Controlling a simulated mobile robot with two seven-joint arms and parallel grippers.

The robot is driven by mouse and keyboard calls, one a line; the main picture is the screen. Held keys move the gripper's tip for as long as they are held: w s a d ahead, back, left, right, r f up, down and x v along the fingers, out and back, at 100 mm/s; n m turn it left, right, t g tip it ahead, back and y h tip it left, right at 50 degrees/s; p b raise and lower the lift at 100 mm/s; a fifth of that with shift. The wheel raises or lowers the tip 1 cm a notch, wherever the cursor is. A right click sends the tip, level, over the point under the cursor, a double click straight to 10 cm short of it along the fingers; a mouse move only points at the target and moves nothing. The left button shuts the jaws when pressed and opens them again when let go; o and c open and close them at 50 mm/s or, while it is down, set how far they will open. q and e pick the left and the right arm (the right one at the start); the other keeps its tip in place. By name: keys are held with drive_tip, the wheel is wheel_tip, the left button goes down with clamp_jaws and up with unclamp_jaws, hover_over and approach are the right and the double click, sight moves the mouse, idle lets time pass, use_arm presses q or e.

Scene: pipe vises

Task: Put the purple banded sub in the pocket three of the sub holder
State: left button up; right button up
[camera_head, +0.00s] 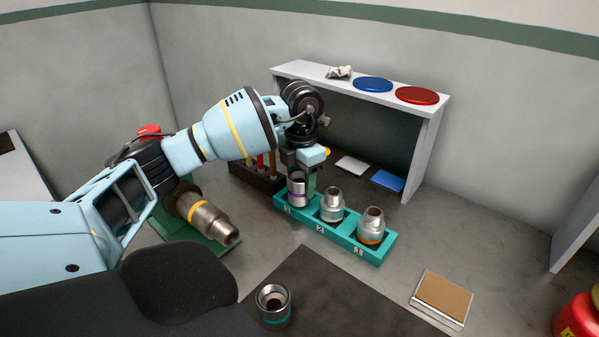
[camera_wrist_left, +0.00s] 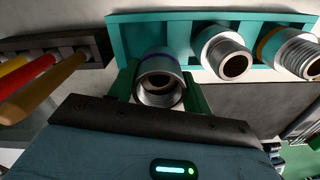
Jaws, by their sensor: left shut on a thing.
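The purple banded sub (camera_head: 297,192) is a short metal cylinder at the left end of the teal sub holder (camera_head: 380,253). My left gripper (camera_head: 301,180) is shut on it from above. In the left wrist view the sub (camera_wrist_left: 160,87) sits between the green fingers, over the end of the holder (camera_wrist_left: 140,36). I cannot tell whether its base is fully seated in that pocket. The middle pocket holds a plain-looking metal sub (camera_head: 332,206), the right one an orange banded sub (camera_head: 371,226). The small pocket numbers are hard to read. My right gripper is out of view.
A dark rack with colored rods (camera_head: 258,178) stands behind and left of the holder. A yellow banded pipe (camera_head: 203,216) lies in a green vise at left. A teal banded sub (camera_head: 273,304) stands on the dark mat (camera_head: 335,290). A grey shelf (camera_head: 425,140) rises behind.

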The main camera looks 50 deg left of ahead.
sight(300, 174)
use_arm(q)
drive_tip(key=shift+w+a, duration=0.8)
drive_tip(key=shift+a, duration=0.2)
drive_tip(key=shift+w+a+f, duration=0.15)
drive_tip(key=shift+f, duration=1.7)
drive_tip(key=shift+f, duration=0.15)
drive_tip(key=o, duration=1.3)
drive_tip(key=shift+c, duration=0.2)
wheel_tip(300, 174, up, 12)
